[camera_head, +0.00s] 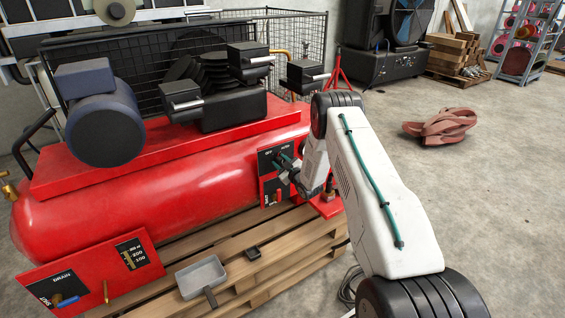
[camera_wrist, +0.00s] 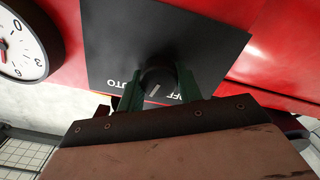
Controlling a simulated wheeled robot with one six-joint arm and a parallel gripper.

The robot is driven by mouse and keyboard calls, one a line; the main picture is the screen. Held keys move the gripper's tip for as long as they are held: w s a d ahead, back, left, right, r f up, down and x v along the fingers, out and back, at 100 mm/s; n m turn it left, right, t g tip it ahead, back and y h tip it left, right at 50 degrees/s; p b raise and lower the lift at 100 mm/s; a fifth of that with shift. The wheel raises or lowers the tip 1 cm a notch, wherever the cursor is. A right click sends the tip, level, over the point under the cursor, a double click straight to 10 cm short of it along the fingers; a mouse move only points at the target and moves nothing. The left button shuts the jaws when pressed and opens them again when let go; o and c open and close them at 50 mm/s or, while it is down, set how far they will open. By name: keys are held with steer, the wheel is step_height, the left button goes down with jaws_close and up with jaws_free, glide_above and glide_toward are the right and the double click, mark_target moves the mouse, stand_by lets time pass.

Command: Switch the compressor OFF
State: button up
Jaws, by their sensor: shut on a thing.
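The red compressor (camera_head: 175,175) lies on a wooden pallet. A black switch panel (camera_head: 264,163) on its right end carries the words OFF and AUTO; in the wrist view the panel (camera_wrist: 105,45) fills the middle, with its lettering upside down. A dark round knob (camera_wrist: 157,78) with a pale pointer mark sits on that panel. My gripper (camera_head: 284,161) reaches the panel from the right. Its green fingers (camera_wrist: 158,88) are shut on the knob, one on each side. They partly hide the knob and lettering, and I cannot tell clearly which word the pointer faces.
A white dial gauge (camera_wrist: 22,45) is beside the panel. Below is another panel with a red control (camera_head: 277,197). A drain panel with a blue handle (camera_head: 66,300) is at lower left. A grey scoop (camera_head: 201,277) lies on the pallet (camera_head: 235,245). Right floor is mostly open.

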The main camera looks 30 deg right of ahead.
steer(key=n, duration=0.5)
steer(key=shift+s+f+n, duration=0.1)
steer(key=shift+f+n, duration=0.05)
steer(key=shift+n, duration=0.15)
steer(key=n, duration=0.4)
steer(key=shift+a+f+n, duration=0.1)
steer(key=shift+f+n, duration=0.05)
steer(key=shift+n, duration=0.15)
steer(key=o, duration=1)
steer(key=s, duration=0.7)
steer(key=shift+s, duration=0.4)
